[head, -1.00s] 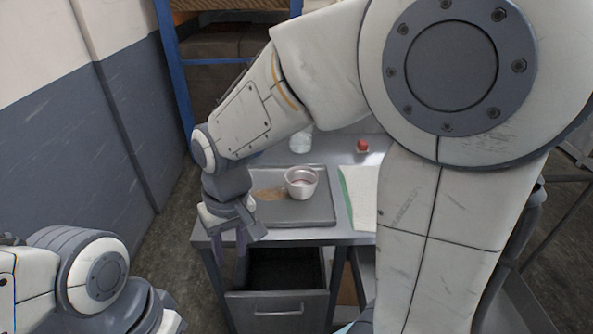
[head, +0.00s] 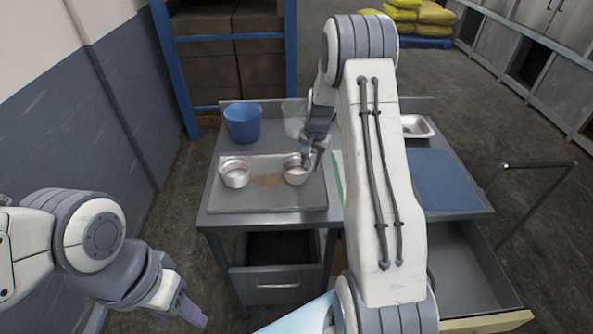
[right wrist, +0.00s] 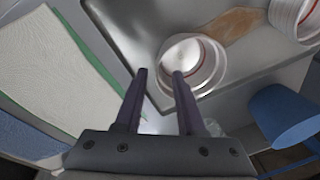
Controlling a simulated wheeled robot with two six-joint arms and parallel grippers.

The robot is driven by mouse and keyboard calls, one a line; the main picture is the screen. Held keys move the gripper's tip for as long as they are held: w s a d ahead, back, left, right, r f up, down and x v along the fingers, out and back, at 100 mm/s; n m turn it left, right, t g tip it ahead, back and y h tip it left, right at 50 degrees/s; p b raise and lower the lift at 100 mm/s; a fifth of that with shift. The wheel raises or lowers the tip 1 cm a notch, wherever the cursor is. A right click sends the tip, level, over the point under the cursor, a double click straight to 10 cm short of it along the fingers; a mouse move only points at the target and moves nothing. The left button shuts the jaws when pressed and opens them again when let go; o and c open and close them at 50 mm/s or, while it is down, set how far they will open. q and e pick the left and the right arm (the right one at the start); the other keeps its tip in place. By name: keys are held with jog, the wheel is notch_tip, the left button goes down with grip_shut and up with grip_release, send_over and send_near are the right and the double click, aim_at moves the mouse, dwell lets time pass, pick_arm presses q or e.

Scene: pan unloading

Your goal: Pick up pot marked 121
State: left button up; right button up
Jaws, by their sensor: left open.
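I cannot read a 121 mark on either. My right gripper (head: 309,164) is at the right pot's rim, seen from above. In the right wrist view its fingers (right wrist: 160,73) are apart, one tip overlapping the near edge of this pot (right wrist: 205,72) and one outside it; contact is unclear. The other pot (right wrist: 297,14) is cut off at the top right. My left gripper (head: 188,312) is open and empty, low at the left, away from the table.
A blue bucket (head: 242,124) and a clear container (head: 293,122) stand behind the tray. A cloth with a green edge (right wrist: 45,65) lies beside the tray. A drawer (head: 278,284) is below.

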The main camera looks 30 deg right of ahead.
aim_at(309, 172)
jog(key=shift+f+p, duration=0.3)
jog(key=shift+f, duration=0.05)
notch_tip(309, 172, down, 4)
jog(key=shift+w+r+p, duration=0.15)
jog(key=shift+r+p, duration=0.1)
jog(key=shift+p, duration=0.55)
jog(key=shift+w+f, duration=0.1)
jog(key=shift+f, duration=0.35)
grip_shut()
